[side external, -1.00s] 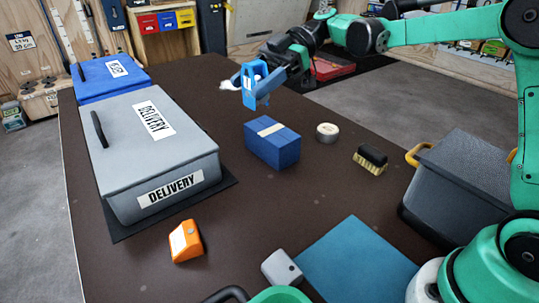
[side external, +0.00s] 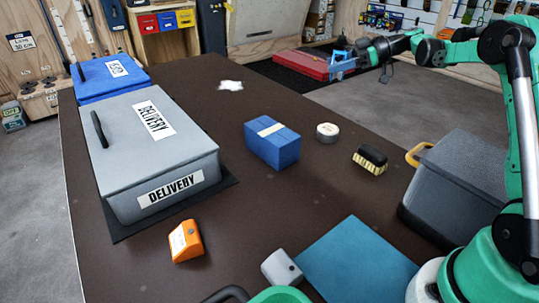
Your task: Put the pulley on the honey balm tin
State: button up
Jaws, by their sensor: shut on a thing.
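The honey balm tin appears to be the small round tin (side external: 327,132) with a pale lid, lying flat on the dark table right of a blue block. My gripper (side external: 357,57) is at the far upper right, beyond the table's far right edge in the picture. It is shut on a blue piece (side external: 342,65) that looks like the pulley, small and partly hidden by the gripper. Gripper and pulley are well apart from the tin.
The blue block (side external: 272,143) and a brush (side external: 370,160) flank the tin. A grey delivery box (side external: 155,160), a blue box (side external: 108,78), an orange wedge (side external: 186,241), a white lump (side external: 231,85), a teal mat (side external: 358,262) and a dark crate (side external: 458,185) surround the table's clear middle.

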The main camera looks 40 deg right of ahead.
notch_tip(320, 180, down, 13)
jog(key=shift+f, duration=0.1)
jog(key=shift+f, duration=0.1)
dwell(0.3)
jog(key=o, duration=1.3)
